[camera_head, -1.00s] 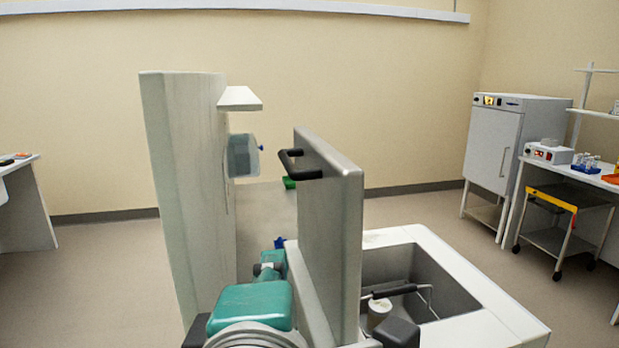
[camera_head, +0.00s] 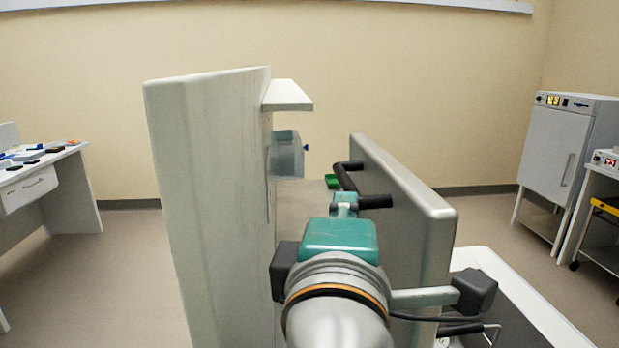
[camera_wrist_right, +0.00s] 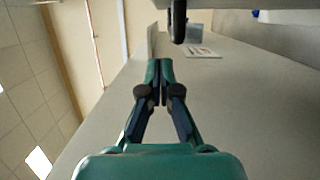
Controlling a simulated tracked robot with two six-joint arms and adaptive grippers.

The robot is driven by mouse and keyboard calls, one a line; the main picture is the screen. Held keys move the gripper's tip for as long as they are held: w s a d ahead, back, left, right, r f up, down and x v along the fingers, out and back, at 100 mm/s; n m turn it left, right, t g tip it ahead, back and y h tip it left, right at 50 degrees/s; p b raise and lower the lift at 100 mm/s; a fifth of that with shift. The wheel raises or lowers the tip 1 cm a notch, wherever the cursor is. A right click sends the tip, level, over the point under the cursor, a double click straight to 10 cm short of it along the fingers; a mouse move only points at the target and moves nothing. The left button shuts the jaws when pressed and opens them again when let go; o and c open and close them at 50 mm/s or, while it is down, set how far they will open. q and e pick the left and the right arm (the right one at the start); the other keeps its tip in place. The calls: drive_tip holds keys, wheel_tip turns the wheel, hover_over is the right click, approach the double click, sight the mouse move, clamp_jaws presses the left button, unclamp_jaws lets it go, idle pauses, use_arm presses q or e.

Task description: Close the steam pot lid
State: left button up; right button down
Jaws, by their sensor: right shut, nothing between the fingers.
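The steam pot lid (camera_head: 410,215) is a thick grey metal slab standing upright, open, in the head view. A black bar handle (camera_head: 347,178) sticks out from its left face. My right gripper (camera_head: 345,197) is at the handle's height, between the lid and a tall pale panel. In the right wrist view its teal fingertips (camera_wrist_right: 160,64) are together, with nothing between them. The dark handle (camera_wrist_right: 178,22) shows just beyond and right of the tips, with a gap in that picture. My wrist and forearm hide the lower lid and its hinge side. My left gripper is out of view.
The pot's white rim (camera_head: 525,305) lies right of the lid. A cabinet (camera_head: 565,150) and a desk (camera_head: 45,180) stand farther off.

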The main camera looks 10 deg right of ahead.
sight(353, 189)
drive_tip(key=x, duration=0.1)
drive_tip(key=p+x, duration=0.1)
drive_tip(key=x, duration=0.3)
drive_tip(key=shift+d+r, duration=0.2)
drive_tip(key=shift+d, duration=0.2)
drive_tip(key=d+p, duration=0.1)
drive_tip(key=d, duration=0.2)
drive_tip(key=shift+s+d+f, duration=0.1)
drive_tip(key=shift+f, duration=0.05)
drive_tip(key=shift+d, duration=0.2)
